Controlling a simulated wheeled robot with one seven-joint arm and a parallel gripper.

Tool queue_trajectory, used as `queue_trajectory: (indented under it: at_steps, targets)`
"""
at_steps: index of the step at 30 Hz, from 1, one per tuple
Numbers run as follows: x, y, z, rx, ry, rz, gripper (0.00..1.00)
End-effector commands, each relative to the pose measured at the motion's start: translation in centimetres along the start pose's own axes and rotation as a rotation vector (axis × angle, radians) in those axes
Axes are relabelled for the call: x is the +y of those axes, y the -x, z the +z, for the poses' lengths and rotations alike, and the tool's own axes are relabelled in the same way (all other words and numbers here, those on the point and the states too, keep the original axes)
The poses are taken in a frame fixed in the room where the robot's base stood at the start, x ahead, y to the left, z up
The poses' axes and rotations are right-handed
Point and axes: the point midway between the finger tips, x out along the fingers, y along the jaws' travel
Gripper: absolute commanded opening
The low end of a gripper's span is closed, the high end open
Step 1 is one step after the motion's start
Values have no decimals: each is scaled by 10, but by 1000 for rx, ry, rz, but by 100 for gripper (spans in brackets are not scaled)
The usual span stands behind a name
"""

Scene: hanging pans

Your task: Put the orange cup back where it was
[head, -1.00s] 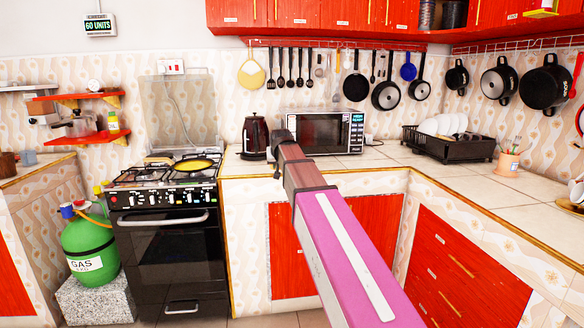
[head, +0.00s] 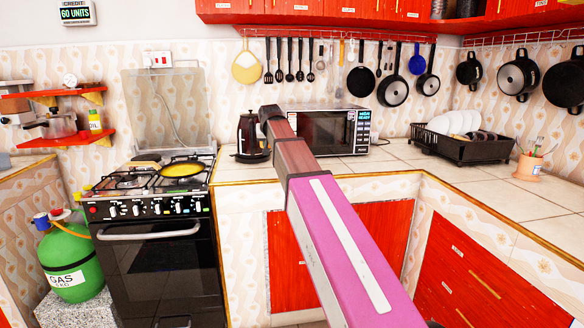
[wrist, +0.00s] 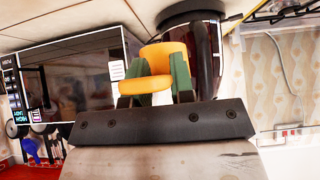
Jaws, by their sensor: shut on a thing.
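The orange cup (wrist: 163,57) shows in the wrist view, which is turned upside down. My gripper (wrist: 158,82) is shut on it, with one green finger on each side of the cup. The cup is in front of the dark kettle (wrist: 207,45) and beside the microwave (wrist: 75,75) in that view. In the head view my arm reaches toward the counter by the kettle (head: 250,140) and the microwave (head: 330,130). There my own arm hides the gripper's fingers and the cup. I cannot tell the cup's height above the counter.
The stove (head: 150,205) with a yellow pan (head: 181,169) stands left of the counter (head: 400,160). A black dish rack (head: 470,148) and a peach utensil cup (head: 529,167) are on the right. Pans hang along the wall. Counter tiles between microwave and rack are clear.

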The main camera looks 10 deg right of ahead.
Motion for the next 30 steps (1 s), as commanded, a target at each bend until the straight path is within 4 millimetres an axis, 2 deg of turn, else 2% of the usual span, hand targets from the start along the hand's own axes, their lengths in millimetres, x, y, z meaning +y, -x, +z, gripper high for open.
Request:
queue_trajectory:
  at_steps: [12, 16, 21, 26, 30]
  targets:
    - [78, -33, 34, -1, -3, 2, 0]
    - [99, -41, 42, -1, -2, 2, 0]
    - [111, -47, 48, 0, -1, -1, 0]
    - [112, -53, 54, -1, 0, -1, 0]
    - [112, -67, 66, -1, 0, 0, 0]
